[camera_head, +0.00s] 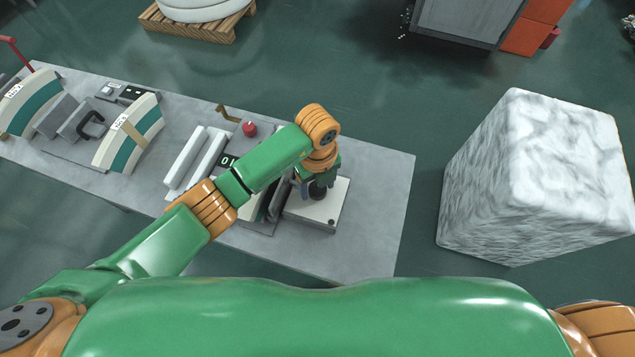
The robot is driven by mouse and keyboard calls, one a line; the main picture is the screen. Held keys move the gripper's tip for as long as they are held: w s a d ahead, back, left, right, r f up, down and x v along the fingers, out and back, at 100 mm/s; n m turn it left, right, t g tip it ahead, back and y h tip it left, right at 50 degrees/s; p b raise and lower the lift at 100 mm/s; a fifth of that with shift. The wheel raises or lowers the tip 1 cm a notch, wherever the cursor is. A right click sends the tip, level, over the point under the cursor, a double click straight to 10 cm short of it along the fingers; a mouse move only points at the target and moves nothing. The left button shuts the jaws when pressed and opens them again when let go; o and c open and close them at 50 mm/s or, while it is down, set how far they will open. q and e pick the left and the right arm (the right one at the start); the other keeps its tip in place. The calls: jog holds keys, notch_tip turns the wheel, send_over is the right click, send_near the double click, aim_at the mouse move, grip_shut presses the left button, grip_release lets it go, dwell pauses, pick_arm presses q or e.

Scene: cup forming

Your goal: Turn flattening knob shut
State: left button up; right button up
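My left arm reaches in from the left, and my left gripper (318,188) points down over the white-topped box (314,211) at the right part of the grey table. A dark round knob (317,194) shows at the gripper's fingertips on the box top. The fingers are at the knob, but they are small and partly covered by the wrist, so I cannot tell whether they are closed on it. My forearm hides part of the machine to the left of the box. My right gripper is not in view.
The grey table (375,190) also bears a red button (249,129), white rollers (195,158) and a cream-and-teal curved machine (128,134). A large white marbled block (540,175) stands right of the table. The table's right end is clear.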

pick_arm(q)
grip_shut()
